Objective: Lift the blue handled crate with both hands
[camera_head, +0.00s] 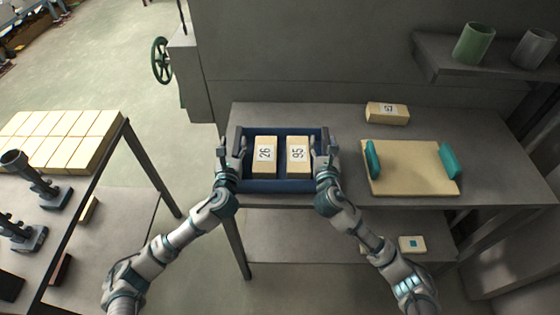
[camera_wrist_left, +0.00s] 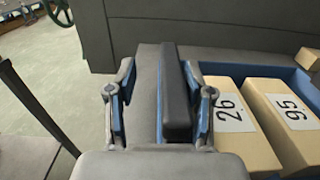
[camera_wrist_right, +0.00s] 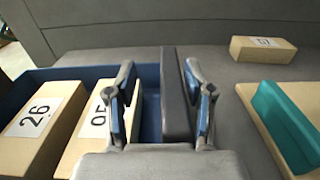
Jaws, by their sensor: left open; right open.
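The blue crate (camera_head: 278,186) sits on the grey table, with a dark handle on its left side and another on its right. It holds two cream blocks, marked 26 (camera_head: 265,170) and 95 (camera_head: 298,168). My left gripper (camera_head: 231,144) is open at the left handle; in the left wrist view that handle (camera_wrist_left: 176,95) lies between its fingers. My right gripper (camera_head: 321,144) is open at the right handle; in the right wrist view that handle (camera_wrist_right: 176,98) lies between its fingers. I cannot tell whether any finger touches a handle.
To the right on the table lie a cream board (camera_head: 412,180) with teal handles and a numbered block (camera_head: 387,113). A shelf at upper right holds a green cup (camera_head: 473,44) and a grey cup (camera_head: 534,48). A wall stands behind; another table with blocks (camera_head: 65,140) is at left.

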